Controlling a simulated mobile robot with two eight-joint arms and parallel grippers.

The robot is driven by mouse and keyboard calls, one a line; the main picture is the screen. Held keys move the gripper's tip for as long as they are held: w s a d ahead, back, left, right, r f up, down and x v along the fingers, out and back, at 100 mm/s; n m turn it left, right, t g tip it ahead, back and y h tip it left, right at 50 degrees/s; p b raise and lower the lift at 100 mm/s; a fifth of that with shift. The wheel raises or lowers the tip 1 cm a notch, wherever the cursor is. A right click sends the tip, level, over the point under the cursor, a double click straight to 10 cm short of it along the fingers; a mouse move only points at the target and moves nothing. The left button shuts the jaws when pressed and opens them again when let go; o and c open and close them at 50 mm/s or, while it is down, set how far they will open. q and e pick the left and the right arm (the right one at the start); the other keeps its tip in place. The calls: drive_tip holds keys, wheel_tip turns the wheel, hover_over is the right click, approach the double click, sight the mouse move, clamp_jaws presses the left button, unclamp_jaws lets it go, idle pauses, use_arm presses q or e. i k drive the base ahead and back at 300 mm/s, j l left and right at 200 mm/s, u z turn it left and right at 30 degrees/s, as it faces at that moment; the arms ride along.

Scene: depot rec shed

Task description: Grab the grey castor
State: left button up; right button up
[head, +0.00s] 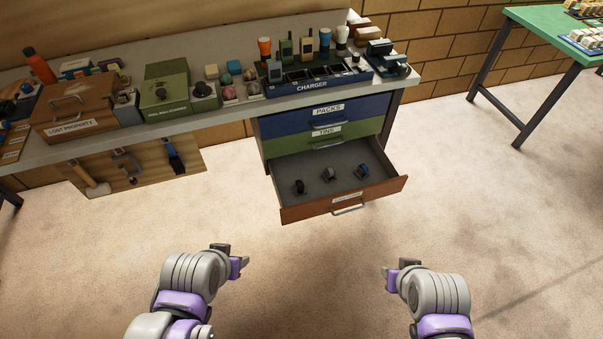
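Three small castors lie apart in the open bottom drawer (275,170) of the cabinet. The middle one looks grey (328,174). The left one looks black (299,187), and the right one has some blue on it (362,171). My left gripper (241,264) is in front of the drawer, below and left of it in the picture. My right gripper (387,275) is below and right of it. Both are away from the castors, and I see nothing held in either. The finger gaps are too small to judge.
Above the open drawer are a closed green drawer (325,142) and a blue drawer (327,113). The bench carries a charger (312,86), a lost property box (72,108) and a green box (165,86). Tools hang at left. A green table (545,32) stands at right. The floor in front is clear.

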sight(329, 176)
drive_tip(key=i+l+u, duration=0.15)
drive_tip(key=u, duration=0.25)
drive_tip(key=i+l+u, duration=0.1)
drive_tip(key=l+u, duration=0.15)
drive_tip(key=u, duration=0.15)
drive_tip(key=l+u, duration=0.2)
drive_tip(key=u, duration=0.2)
drive_tip(key=i+l+u, duration=0.1)
drive_tip(key=l+u, duration=0.15)
drive_tip(key=l, duration=0.3)
drive_tip(key=l+u, duration=0.3)
drive_tip(key=l, duration=0.2)
drive_tip(key=l+u, duration=0.25)
drive_tip(key=l, duration=0.85)
drive_tip(key=k+l, duration=0.1)
drive_tip(key=l, duration=1.15)
drive_tip(key=k+l, duration=0.15)
drive_tip(key=l, duration=0.5)
drive_tip(key=l+u, duration=0.1)
drive_tip(key=l, duration=0.55)
drive_tip(key=k, duration=0.05)
